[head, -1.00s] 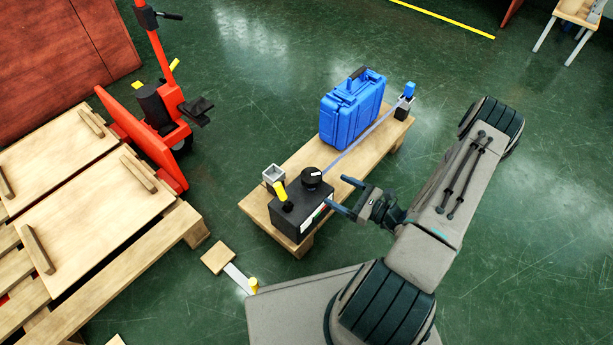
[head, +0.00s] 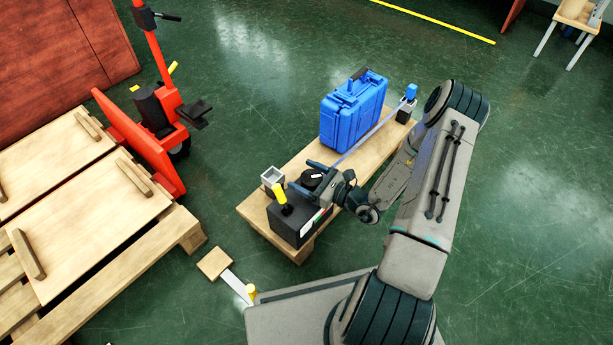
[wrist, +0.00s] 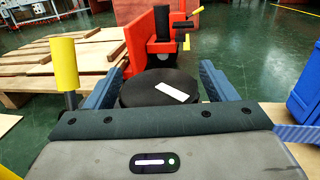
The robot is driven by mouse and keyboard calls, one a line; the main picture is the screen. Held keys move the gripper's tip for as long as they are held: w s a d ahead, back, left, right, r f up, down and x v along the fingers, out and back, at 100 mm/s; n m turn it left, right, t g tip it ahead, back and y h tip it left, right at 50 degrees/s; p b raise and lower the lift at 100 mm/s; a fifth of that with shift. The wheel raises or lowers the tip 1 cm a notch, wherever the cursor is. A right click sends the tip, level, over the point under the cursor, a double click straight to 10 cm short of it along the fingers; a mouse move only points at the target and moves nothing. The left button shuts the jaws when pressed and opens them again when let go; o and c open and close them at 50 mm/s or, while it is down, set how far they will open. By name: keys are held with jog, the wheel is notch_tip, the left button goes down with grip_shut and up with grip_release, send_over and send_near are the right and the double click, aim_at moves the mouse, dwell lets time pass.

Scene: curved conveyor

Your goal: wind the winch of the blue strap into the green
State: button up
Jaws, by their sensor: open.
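The winch is a black box (head: 292,226) on the near end of a low wooden bench, with a round black knob (head: 311,179) on top that carries a white mark. The knob also shows in the wrist view (wrist: 160,88). My gripper (head: 307,178) is open, with one finger on each side of the knob; I cannot tell whether they touch it. The blue strap (head: 375,133) runs from the winch past the blue case to a small post at the far end. A strip with green and red (head: 316,220) on the box's side is partly visible; its reading is too small to tell.
A yellow-handled lever (head: 280,194) stands on the box close to my gripper, by a grey square cup (head: 272,176). The blue case (head: 351,112) stands on the bench (head: 256,208). A red pallet truck (head: 150,130) and wooden pallets (head: 90,240) are at left.

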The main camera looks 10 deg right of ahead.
jog(key=c, duration=1)
jog(key=shift+h, duration=0.3)
jog(key=shift+r+m+t+h+p, duration=0.15)
jog(key=shift+m+t+h+p, duration=0.4)
jog(key=shift+p, duration=0.3)
jog(key=m+t+h+p, duration=0.1)
jog(key=h+p, duration=0.1)
jog(key=m+t+h+p, duration=0.1)
jog(key=m+h, duration=0.1)
jog(key=shift+w+d+t+p, duration=0.1)
jog(key=shift+d+t+p, duration=0.15)
jog(key=shift+p, duration=0.1)
jog(key=m+h+p, duration=0.2)
jog(key=m+t+h+p, duration=0.1)
jog(key=h, duration=0.1)
jog(key=shift+w+d+p, duration=0.1)
jog(key=shift+d+p, duration=0.15)
jog(key=shift+p, duration=0.1)
jog(key=shift+f+h, duration=0.2)
jog(key=shift+h, duration=0.15)
jog(key=o, duration=1)
